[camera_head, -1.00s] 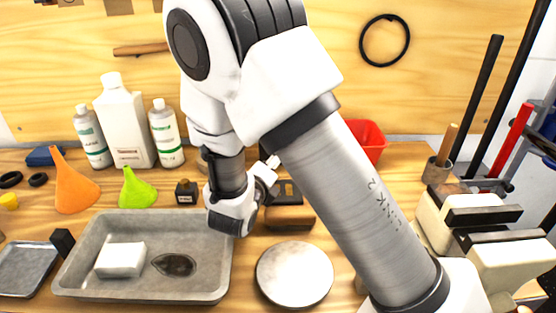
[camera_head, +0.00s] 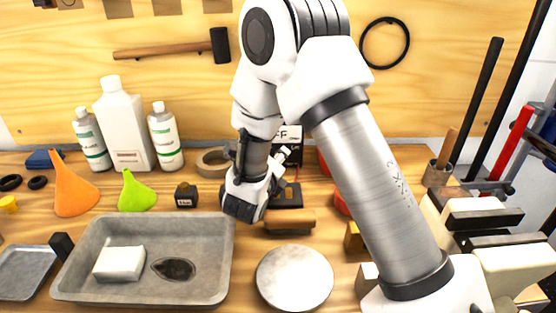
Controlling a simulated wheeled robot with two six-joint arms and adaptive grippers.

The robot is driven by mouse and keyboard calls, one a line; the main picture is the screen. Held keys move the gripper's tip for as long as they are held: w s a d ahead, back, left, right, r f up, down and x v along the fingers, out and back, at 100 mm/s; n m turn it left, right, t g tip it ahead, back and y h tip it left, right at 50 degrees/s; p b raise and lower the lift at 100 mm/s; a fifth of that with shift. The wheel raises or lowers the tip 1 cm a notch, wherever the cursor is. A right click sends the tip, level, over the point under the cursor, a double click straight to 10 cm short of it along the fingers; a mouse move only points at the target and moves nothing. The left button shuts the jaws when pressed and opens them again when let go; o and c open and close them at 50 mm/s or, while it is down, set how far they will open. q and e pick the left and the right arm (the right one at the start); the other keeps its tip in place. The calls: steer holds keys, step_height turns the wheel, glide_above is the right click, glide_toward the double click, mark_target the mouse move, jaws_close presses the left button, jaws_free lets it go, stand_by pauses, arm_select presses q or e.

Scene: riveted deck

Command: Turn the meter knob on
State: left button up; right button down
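The meter (camera_head: 291,197) appears to be the dark device on the bench behind my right arm; only its lower part shows clearly. A white sign ending in "FF" (camera_head: 293,133) shows above it, partly covered by my arm. The knob is hidden or too small to make out. My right gripper (camera_head: 279,160) is just left of the meter, at the end of the arm that comes in from the right. Its fingers are small and partly hidden, so I cannot tell their opening or any contact. My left gripper is not in view.
A grey tray (camera_head: 130,288) with a white block and dark puddle lies front left. A round pale disc (camera_head: 294,278) and a wooden-looking block (camera_head: 290,221) lie before the meter. Bottles (camera_head: 124,122) and funnels stand back left. Pale padded clamps (camera_head: 510,262) stand at right.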

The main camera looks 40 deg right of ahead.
steer(key=m+y+b, duration=0.1)
steer(key=m+b, duration=0.1)
steer(key=shift+s+d+m, duration=0.1)
steer(key=shift+m, duration=0.2)
steer(key=m+t+y+b, duration=0.1)
steer(key=m+b, duration=0.1)
steer(key=shift+y+b, duration=0.3)
steer(key=shift+b, duration=0.1)
steer(key=shift+r+y, duration=0.15)
steer(key=shift+y, duration=0.15)
steer(key=c, duration=0.8)
jaws_free()
steer(key=shift+o, duration=0.2)
